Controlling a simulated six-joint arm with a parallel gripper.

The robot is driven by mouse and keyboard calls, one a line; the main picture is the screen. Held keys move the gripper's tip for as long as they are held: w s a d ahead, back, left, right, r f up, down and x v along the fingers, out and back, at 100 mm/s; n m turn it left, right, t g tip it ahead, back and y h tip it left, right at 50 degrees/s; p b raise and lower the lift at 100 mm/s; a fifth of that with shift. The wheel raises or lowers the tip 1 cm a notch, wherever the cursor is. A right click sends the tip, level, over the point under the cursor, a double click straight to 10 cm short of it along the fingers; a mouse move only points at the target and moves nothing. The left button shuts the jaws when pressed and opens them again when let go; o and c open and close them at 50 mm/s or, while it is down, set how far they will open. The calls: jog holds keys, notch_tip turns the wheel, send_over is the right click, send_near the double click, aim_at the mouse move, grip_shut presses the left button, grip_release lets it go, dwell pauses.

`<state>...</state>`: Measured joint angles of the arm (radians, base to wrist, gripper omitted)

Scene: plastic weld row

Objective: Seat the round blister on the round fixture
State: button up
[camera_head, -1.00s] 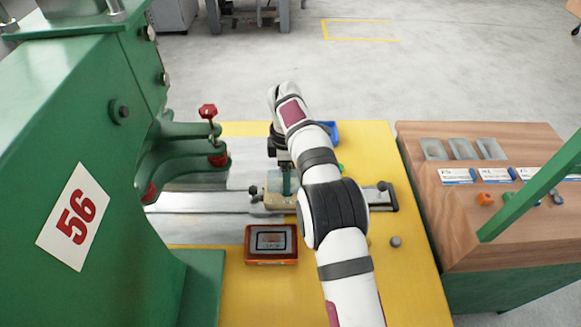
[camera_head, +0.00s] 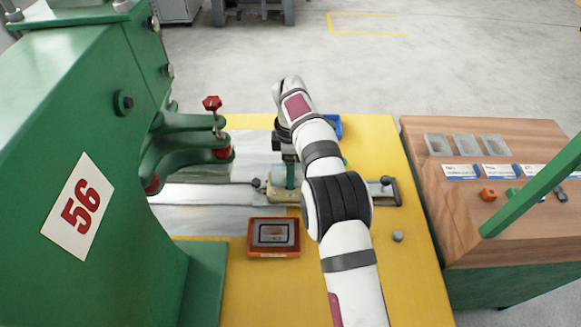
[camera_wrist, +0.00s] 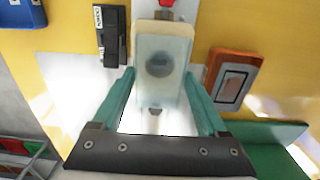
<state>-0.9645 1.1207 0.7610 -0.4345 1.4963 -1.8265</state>
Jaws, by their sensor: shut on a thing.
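My gripper (camera_wrist: 158,76) has teal fingers, one on each side of a clear, pale blister (camera_wrist: 168,92), and is shut on it. Under and beyond the blister is a cream block, the fixture (camera_wrist: 165,27), with a dark round spot showing through the clear plastic. In the head view, the fixture (camera_head: 275,190) sits on the metal slide, and my gripper (camera_head: 290,176) points down over it. My arm hides part of the fixture and the blister there. I cannot tell whether the blister touches the fixture.
An orange tray (camera_head: 252,252) with a dark-framed piece lies in front of the slide. The green press (camera_head: 110,200) stands left, its red-knobbed arms near the slide. A blue bin (camera_head: 336,126) is behind my arm. A wooden bench (camera_head: 425,190) with several clear parts stands right.

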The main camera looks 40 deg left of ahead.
jog(key=shift+f, duration=1.4)
dwell(0.4)
jog(key=o, duration=0.9)
jog(key=shift+c, duration=1.1)
jog(key=shift+r, duration=0.1)
jog(key=shift+r, duration=3.45)
